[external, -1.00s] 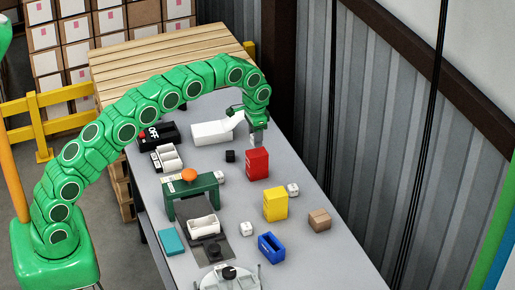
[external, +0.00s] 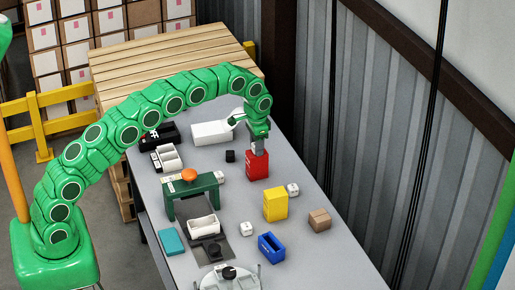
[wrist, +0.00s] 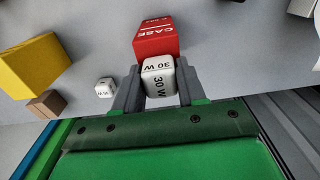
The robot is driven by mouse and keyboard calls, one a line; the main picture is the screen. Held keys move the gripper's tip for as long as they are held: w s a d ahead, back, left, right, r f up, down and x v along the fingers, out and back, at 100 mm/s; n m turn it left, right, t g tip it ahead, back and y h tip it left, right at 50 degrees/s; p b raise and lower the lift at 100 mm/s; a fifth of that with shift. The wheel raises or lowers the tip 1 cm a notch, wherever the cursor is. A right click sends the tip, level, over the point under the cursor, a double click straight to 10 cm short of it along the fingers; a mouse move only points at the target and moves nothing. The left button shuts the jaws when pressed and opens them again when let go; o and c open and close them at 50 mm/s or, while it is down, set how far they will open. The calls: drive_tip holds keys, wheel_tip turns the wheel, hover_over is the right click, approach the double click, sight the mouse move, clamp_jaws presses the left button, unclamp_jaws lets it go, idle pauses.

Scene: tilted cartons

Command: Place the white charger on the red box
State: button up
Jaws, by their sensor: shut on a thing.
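My gripper (wrist: 157,92) is shut on the white charger (wrist: 158,80), a small white block marked "30 W", with one finger on each side of it. The red box (wrist: 155,42), lettered "CASE", shows just beyond the charger in the wrist view. In the external view my gripper (external: 259,146) is right over the top of the red box (external: 257,167), which stands upright on the grey table. The charger is not clearly visible there. I cannot tell whether the charger touches the box's top.
A yellow box (external: 275,204), a brown carton (external: 319,220) and a blue box (external: 271,247) stand nearer the front. A black cube (external: 230,156) and a small white cube (external: 220,177) are left of the red box. A green stand (external: 192,193) is further left.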

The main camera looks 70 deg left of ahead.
drive_tip(key=o, duration=1.1)
drive_tip(key=shift+r, duration=0.1)
wheel_tip(320, 180, up, 12)
drive_tip(key=shift+r, duration=0.1)
